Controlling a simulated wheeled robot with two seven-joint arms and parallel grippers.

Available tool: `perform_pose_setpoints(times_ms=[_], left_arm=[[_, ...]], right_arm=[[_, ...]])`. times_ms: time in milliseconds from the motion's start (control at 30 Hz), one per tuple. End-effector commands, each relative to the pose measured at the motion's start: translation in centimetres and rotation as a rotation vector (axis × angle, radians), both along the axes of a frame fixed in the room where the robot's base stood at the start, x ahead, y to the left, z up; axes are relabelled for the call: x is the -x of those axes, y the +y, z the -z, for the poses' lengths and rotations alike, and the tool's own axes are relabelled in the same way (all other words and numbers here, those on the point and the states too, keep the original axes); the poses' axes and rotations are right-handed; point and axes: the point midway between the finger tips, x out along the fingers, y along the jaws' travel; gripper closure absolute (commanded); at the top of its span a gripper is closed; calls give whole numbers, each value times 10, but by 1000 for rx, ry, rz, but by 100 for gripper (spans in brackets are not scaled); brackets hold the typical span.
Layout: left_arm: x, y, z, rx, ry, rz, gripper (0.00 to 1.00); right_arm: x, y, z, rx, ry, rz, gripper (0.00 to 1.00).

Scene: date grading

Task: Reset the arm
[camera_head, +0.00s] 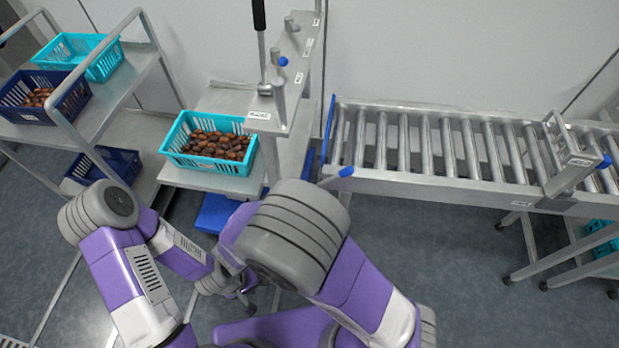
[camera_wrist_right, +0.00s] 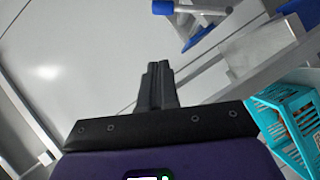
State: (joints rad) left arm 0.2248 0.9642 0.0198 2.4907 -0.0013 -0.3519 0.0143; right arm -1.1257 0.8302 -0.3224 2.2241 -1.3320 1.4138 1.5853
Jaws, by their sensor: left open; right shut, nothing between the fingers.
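My left arm (camera_head: 130,270) is bent in the head view, and its forearm runs down to the right. My left gripper (camera_head: 249,306) is low, in the lower middle of the picture, partly hidden among my arm links. It is open and holds nothing that I can see. My right arm (camera_head: 355,285) is bent in front of the grading stand and covers part of it. Its gripper is hidden in the head view. In the right wrist view my right gripper (camera_wrist_right: 158,68) is shut, with its fingers together and nothing between them.
A turquoise crate of dates (camera_head: 172,157) stands on the stand's shelf. A rack (camera_head: 125,130) at the left holds a turquoise crate (camera_head: 108,62) and blue crates (camera_head: 15,112). A roller conveyor (camera_head: 430,185) spans the right.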

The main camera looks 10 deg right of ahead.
Motion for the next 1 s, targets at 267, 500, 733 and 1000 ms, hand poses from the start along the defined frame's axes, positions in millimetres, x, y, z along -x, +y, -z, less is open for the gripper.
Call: perform_pose_setpoints(times_ms=[267,500,733,1000], left_arm=[[0,0,-1,0,0,0,57],[0,0,-3,0,0,0,57],[0,0,-11,0,0,0,57],[0,0,-20,0,0,0,57]], right_arm=[[4,4,-2,1,-1,-1,100],[15,-23,40,-39,210,81,100],[94,-62,157,-365,839,272,100],[164,-23,227,-1035,1148,334,100]])
